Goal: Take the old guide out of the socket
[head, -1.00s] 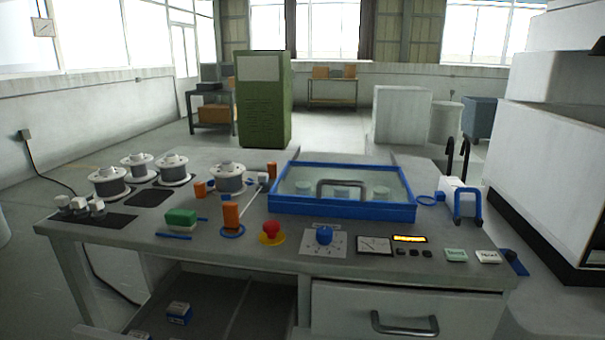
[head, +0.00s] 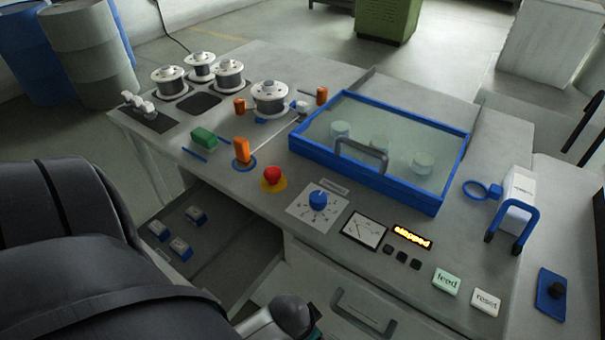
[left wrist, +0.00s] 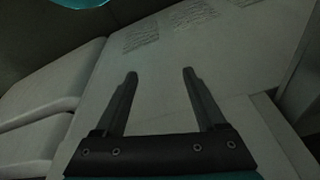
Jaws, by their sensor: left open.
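I cannot make out for certain which part is the old guide or its socket. An orange upright block (head: 242,150) stands at a blue ring on the bench, beside a thin pale rod running toward the spool. Two smaller orange blocks (head: 239,105) (head: 321,96) stand farther back. My left gripper (left wrist: 160,73) is open and empty in the left wrist view, over a pale surface with printed patches. My right gripper is not in view.
A red button (head: 272,175), a blue knob (head: 318,199) and a green block (head: 203,137) are in front. Several spools (head: 270,100) stand behind. An open drawer (head: 215,240) holds small blue items.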

